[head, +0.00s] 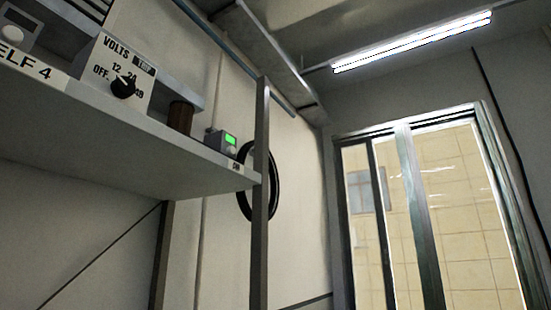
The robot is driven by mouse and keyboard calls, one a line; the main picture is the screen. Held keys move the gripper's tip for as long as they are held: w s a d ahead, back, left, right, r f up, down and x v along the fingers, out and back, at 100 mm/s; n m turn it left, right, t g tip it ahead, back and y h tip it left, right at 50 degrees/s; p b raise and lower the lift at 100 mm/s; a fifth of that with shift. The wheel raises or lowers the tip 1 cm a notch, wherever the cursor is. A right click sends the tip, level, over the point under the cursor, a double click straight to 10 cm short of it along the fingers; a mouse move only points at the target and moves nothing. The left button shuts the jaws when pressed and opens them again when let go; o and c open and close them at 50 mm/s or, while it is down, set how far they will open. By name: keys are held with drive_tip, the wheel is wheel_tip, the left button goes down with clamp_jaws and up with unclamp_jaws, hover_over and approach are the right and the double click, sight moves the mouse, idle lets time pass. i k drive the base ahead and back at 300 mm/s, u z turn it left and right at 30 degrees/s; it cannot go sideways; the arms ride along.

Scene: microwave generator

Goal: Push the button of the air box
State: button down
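A small grey box with a lit green panel (229,141) stands at the right end of a shelf, near the upright post. A small light label below it on the shelf edge is too small to read for certain, so I cannot confirm that this is the air box. A pale round shape on its front, below the green panel, may be a button. My gripper is not in view.
The grey shelf (110,120) also holds a brown cylinder (180,117) and a VOLTS box (117,75) with a black knob. A metal post (261,200) stands at the shelf's end, with a black ring (275,185) behind it. A framed window or door (412,215) is at right.

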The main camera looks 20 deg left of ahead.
sight(230, 150)
drive_tip(key=u, duration=0.4)
drive_tip(key=i, duration=0.95)
drive_tip(key=u, duration=0.65)
